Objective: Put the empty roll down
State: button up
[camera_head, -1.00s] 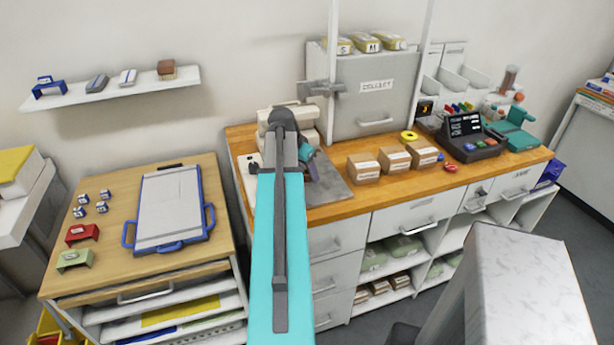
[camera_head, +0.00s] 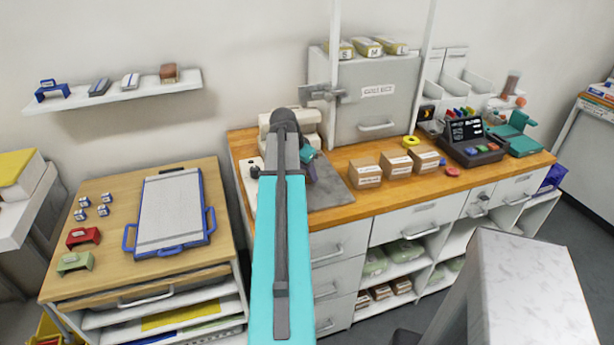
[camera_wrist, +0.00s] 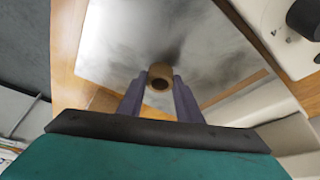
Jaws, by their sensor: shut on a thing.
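The empty roll (camera_wrist: 160,77) is a short brown cardboard tube, seen end-on with its dark hole in the wrist view. My gripper (camera_wrist: 160,86) is shut on it, one purple-grey finger on each side. The roll is over the grey metal plate (camera_wrist: 205,35); I cannot tell whether it touches it. In the head view, the plate (camera_head: 335,193) lies on the wooden counter (camera_head: 385,198). My arm covers most of my gripper there, and the roll cannot be made out.
A cream machine (camera_head: 268,122) stands behind the plate; its dark knob (camera_wrist: 305,18) shows in the wrist view. Small cardboard boxes (camera_head: 366,172), a yellow tape ring (camera_head: 410,141) and a dark terminal (camera_head: 470,142) stand to the right. A grey COLLECT cabinet (camera_head: 365,105) rises behind.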

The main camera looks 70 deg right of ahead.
jog(key=shift+r+b, duration=0.45)
jog(key=shift+r, duration=0.7)
jog(key=a+b, duration=0.1)
jog(key=a, duration=0.3)
jog(key=a+b, duration=0.1)
jog(key=a, duration=0.3)
jog(key=s+a+r+b, duration=0.1)
jog(key=a, duration=0.4)
jog(key=shift+a+r, duration=0.1)
jog(key=a+b, duration=0.2)
jog(key=shift+b, duration=0.35)
jog(key=shift+a+r+b, duration=0.2)
jog(key=shift+a+b, duration=0.15)
jog(key=shift+b, duration=0.05)
